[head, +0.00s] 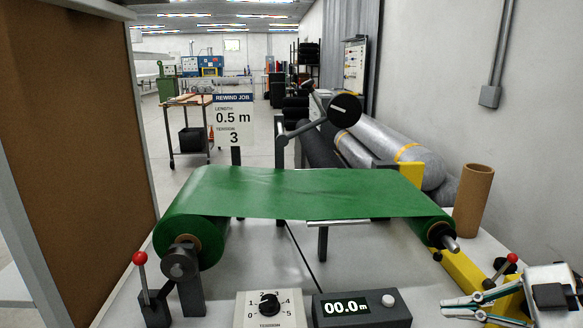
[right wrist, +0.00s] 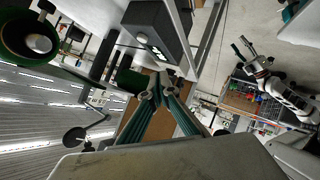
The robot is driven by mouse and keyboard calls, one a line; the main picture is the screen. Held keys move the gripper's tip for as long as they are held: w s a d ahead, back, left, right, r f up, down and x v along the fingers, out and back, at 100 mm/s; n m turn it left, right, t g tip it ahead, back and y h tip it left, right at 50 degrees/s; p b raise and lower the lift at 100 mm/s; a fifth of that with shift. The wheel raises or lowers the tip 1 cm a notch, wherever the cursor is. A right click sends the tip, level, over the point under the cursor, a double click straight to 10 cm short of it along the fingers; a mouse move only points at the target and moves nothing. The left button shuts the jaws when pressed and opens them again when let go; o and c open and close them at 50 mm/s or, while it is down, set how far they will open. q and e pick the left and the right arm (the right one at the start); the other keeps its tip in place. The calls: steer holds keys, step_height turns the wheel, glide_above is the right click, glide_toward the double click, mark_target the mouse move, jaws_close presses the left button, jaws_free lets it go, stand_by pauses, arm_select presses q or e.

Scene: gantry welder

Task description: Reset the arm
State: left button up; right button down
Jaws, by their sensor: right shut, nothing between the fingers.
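A grey pivoting arm (head: 301,128) on an upright post rises behind the green web in the head view. It slants up to the right, with a black disc (head: 345,108) near its upper end. The green web (head: 300,190) runs from a full roll at the left to a small roll at the right. My right gripper (head: 446,308) is at the lower right, fingers pointing left, shut and empty. It is apart from the arm, beside the yellow bracket. In the right wrist view its fingers (right wrist: 155,88) meet at the tips. My left gripper is not seen in the head view.
A red-knobbed lever (head: 141,270) stands at the left; another (head: 508,262) is close above my right gripper. A tension dial box (head: 270,308) and a counter reading 00.0 m (head: 362,308) sit in front. A cardboard tube (head: 473,200) stands at the right. A sign (head: 233,120) shows 0.5 m, tension 3.

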step_height(320, 180, down, 15)
steer(key=d+m+t+h+p, duration=0.1)
steer(key=m+t+h+p, duration=0.25)
steer(key=m+t, duration=0.7)
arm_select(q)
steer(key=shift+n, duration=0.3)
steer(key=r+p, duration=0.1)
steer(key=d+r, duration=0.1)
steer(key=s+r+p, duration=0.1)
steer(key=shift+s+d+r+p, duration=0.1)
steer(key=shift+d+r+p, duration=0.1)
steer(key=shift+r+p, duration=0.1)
arm_select(e)
steer(key=s+a+f+m+g+h, duration=0.2)
steer(key=s+a+f+g, duration=0.1)
steer(key=s+f, duration=0.4)
steer(key=s+a+f+m+g+h, duration=0.2)
steer(key=s+a+f, duration=0.4)
steer(key=f, duration=0.6)
steer(key=shift+s+f+g, duration=0.2)
steer(key=shift+s+g, duration=0.65)
steer(key=shift+s, duration=0.35)
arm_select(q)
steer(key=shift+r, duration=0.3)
arm_select(e)
steer(key=shift+d, duration=0.1)
